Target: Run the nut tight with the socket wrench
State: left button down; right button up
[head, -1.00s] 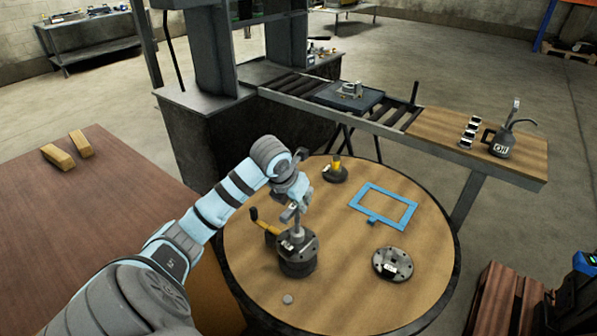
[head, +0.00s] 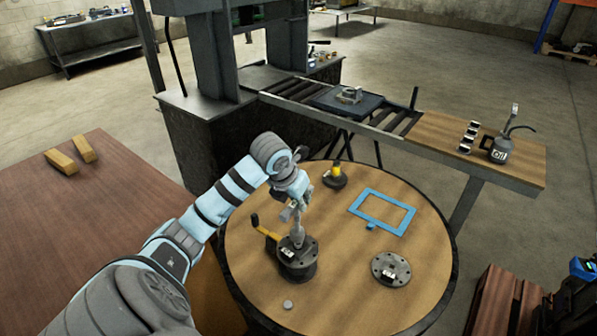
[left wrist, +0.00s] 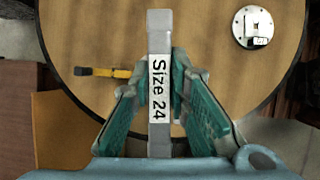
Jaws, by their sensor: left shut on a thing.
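My left gripper (head: 294,208) is above the round wooden table, shut on the grey socket wrench (head: 298,234). In the left wrist view the wrench (left wrist: 160,85) stands between the two fingers of the gripper (left wrist: 162,72), with a white label reading "Size 24". The lower end of the wrench points down at the dark round housing (head: 298,268), which carries a small white label. The nut is not discernible, and I cannot tell whether the socket sits on it. My right gripper is not in view.
The round table (head: 340,300) also holds a yellow-handled tool (head: 264,230), a dark round piece with a yellow top (head: 336,172), a blue frame (head: 382,210), a grey flange (head: 391,268) and a small grey disc (head: 288,304). The table's front right is clear.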

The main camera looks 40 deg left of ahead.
pick_arm(q)
jog(key=shift+r, duration=0.1)
notch_tip(320, 180, up, 6)
jog(key=p, duration=0.4)
jog(key=shift+r+p, duration=0.2)
jog(key=shift+p, duration=0.15)
jog(key=shift+f, duration=0.15)
